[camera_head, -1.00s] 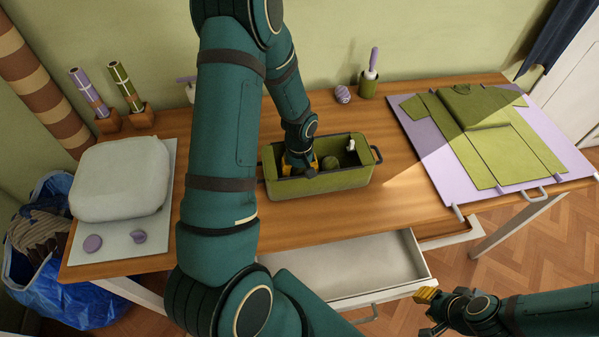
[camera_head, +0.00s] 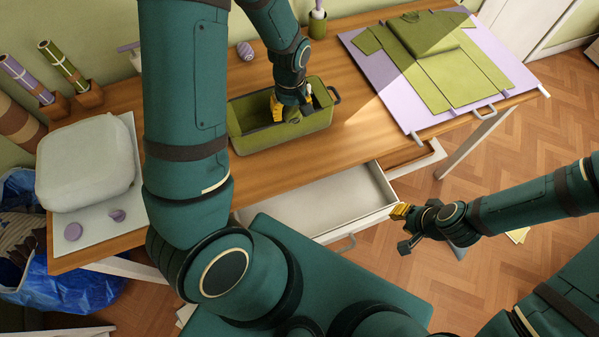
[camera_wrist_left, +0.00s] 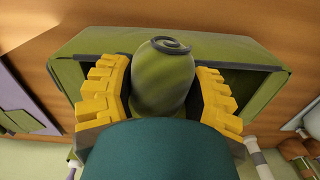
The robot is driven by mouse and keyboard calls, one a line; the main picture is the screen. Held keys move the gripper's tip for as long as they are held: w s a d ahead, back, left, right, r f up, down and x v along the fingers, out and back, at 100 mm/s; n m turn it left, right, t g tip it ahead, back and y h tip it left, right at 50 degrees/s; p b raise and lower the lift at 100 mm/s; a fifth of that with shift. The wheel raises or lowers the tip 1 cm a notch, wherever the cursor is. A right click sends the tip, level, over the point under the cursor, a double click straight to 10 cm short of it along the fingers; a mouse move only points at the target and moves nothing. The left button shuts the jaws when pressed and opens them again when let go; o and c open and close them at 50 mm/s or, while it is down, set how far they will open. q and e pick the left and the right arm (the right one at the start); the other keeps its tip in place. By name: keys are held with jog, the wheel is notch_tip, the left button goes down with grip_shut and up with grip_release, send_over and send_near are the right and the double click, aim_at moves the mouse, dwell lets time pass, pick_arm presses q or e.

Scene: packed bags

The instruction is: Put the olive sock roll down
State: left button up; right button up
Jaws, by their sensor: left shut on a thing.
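The olive sock roll (camera_head: 293,116) is between the yellow fingers of my left gripper (camera_head: 284,108), partly hidden by them in the head view. In the left wrist view the sock roll (camera_wrist_left: 163,82) shows its spiral end, with a finger on either side. My left gripper is shut on it. The roll is at the olive bin (camera_head: 255,142), over or inside its right part; whether it touches the floor of the bin cannot be told. My right gripper (camera_head: 403,229) is empty, with its fingers apart, in front of the table's right part.
An open white drawer (camera_head: 325,200) juts out below the bin. A grey packed bag (camera_head: 88,165) lies on a pale mat at left. A lilac board (camera_head: 395,100) with a folded olive garment (camera_head: 430,50) lies at right. Bare wood (camera_head: 345,150) is free around the bin.

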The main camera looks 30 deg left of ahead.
pick_arm(q)
jog(key=d+f, duration=0.1)
jog(key=d, duration=0.3)
jog(key=d+f, duration=0.1)
jog(key=d, duration=0.4)
jog(key=d+f+p, duration=0.1)
jog(key=d, duration=0.4)
jog(key=shift+s+d+f, duration=0.15)
jog(key=shift+d+f, duration=0.1)
jog(key=s+d+f, duration=0.2)
jog(key=d+f, duration=0.2)
jog(key=d, duration=0.1)
jog(key=n, duration=0.1)
send_over(348, 203)
notch_tip(348, 203, down, 4)
notch_tip(348, 203, down, 5)
jog(key=b, duration=0.2)
jog(key=shift+s+b, duration=0.1)
jog(key=shift+b, duration=0.3)
jog(key=shift+f+b, duration=1)
jog(key=shift+f, duration=1.3)
